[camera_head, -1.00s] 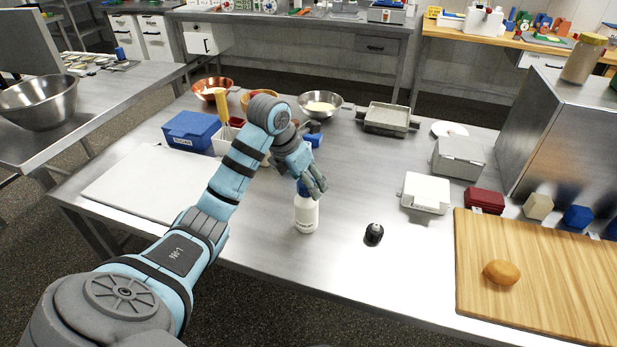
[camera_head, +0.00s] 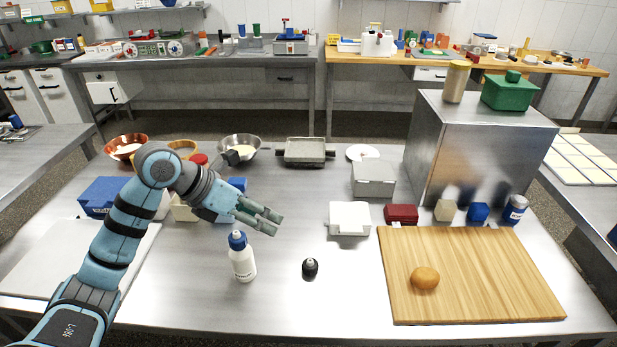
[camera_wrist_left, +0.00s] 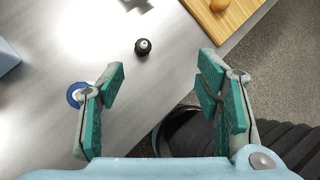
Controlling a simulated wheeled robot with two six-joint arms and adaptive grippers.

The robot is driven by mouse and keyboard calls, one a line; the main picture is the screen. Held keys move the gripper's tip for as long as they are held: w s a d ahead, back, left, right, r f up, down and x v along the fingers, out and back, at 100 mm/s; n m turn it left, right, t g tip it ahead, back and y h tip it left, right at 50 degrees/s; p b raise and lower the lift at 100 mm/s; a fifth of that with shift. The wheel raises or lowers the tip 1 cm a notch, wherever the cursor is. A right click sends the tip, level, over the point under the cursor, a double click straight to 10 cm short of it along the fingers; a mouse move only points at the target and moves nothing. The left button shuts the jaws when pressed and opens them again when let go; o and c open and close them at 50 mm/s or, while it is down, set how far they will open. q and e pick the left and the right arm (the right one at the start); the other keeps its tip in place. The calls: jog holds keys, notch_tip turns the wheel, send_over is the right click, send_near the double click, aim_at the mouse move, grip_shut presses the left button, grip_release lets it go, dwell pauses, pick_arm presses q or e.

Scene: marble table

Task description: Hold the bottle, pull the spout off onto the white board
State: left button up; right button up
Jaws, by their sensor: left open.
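A white bottle (camera_head: 243,264) stands upright on the metal table, with a blue top and a pale tip (camera_head: 237,238). My left gripper (camera_head: 272,222) is open and empty, raised above and behind the bottle in the head view. In the left wrist view the open left gripper (camera_wrist_left: 160,95) has nothing between its pads, and the bottle's blue and white top (camera_wrist_left: 76,94) shows partly hidden behind the left finger. The white board (camera_head: 40,268) lies at the table's left, partly covered by my left arm. My right gripper is not in view.
A small black object (camera_head: 310,268) stands right of the bottle. A wooden board (camera_head: 480,280) with an orange-brown round item (camera_head: 424,278) lies further right. A blue box (camera_head: 103,196), bowls and a white box (camera_head: 349,218) stand behind. The table in front of the bottle is clear.

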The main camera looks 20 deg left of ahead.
pick_arm(q)
jog(key=d+r+t+h, duration=0.1)
jog(key=d+r+h, duration=0.1)
jog(key=d+h, duration=0.45)
jog(key=d+r+n+t+h, duration=0.3)
jog(key=d+r+n+t, duration=0.1)
jog(key=r+n+t, duration=0.5)
jog(key=shift+d+r, duration=0.15)
jog(key=shift+d, duration=0.05)
jog(key=shift+w+h, duration=0.1)
jog(key=shift+h, duration=0.15)
